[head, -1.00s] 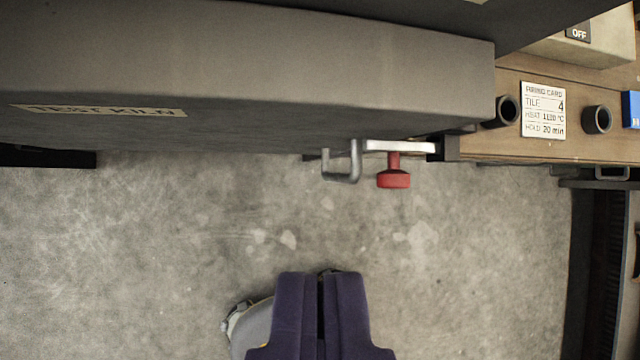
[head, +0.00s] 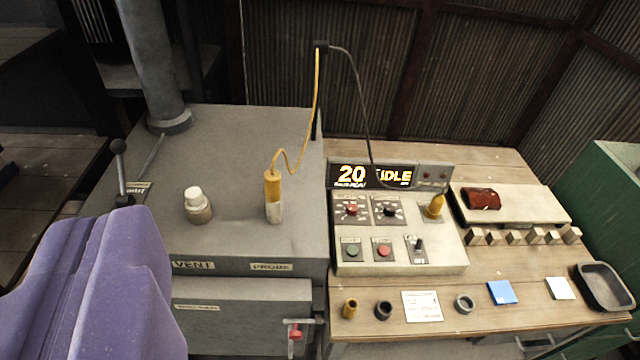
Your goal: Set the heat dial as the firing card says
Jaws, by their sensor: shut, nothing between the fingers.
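The control panel (head: 453,255) stands on the wooden bench, right of the kiln. It carries a red-capped dial (head: 351,209) and a black dial (head: 389,211) side by side. Their labels and scales are too small to read, so I cannot tell which is the heat dial. The display (head: 372,176) above them shows 20 and IDLE. The white firing card (head: 422,306) lies on the bench below the panel; its print is unreadable now. In the earlier view it reads TILE 4, a heat of about 1100 °C, and hold 20 min. My gripper (head: 105,285) is shut and empty at lower left, far from the dials.
The grey kiln (head: 245,240) has a vent plug (head: 198,205), a yellow probe (head: 273,195) with a cable, and a lever (head: 120,170). A yellow plug (head: 435,207) stands on the panel's right. Rings, blocks and a black tray (head: 604,287) are on the bench.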

